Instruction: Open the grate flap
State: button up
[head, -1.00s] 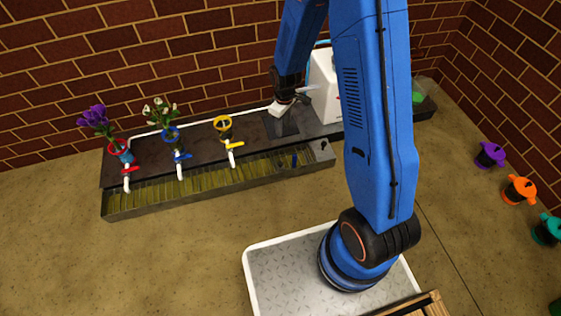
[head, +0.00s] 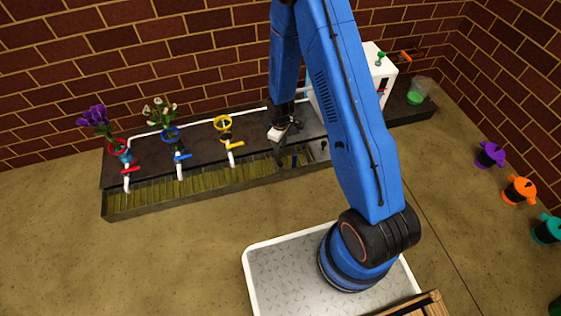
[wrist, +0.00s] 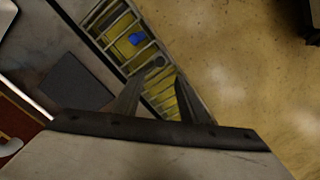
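The grate (head: 190,190) covers the long trough, and its right-hand section shows a blue item (wrist: 136,39) under the bars in the wrist view. A small dark round knob (wrist: 159,60) sits on the bars there; I cannot make out the flap's edges, but the bars look level and down. My gripper (wrist: 160,80) is open and empty, its two fingers pointing at the grate with the knob just beyond and between the tips. In the head view my gripper (head: 279,160) is over the grate's right part, hiding some of it. I cannot tell whether it touches.
Red, blue and yellow taps (head: 180,157) stand along the trough to the left, with vases behind, two holding flowers. A white box (head: 380,72) and a green-bottomed clear container (head: 418,92) are at right. Floor in front of the trough is clear.

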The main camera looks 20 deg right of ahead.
aim_at(280, 163)
notch_tip(280, 163, down, 11)
jog(key=shift+f, duration=0.15)
dwell(0.4)
jog(key=shift+c, duration=0.3)
grip_shut()
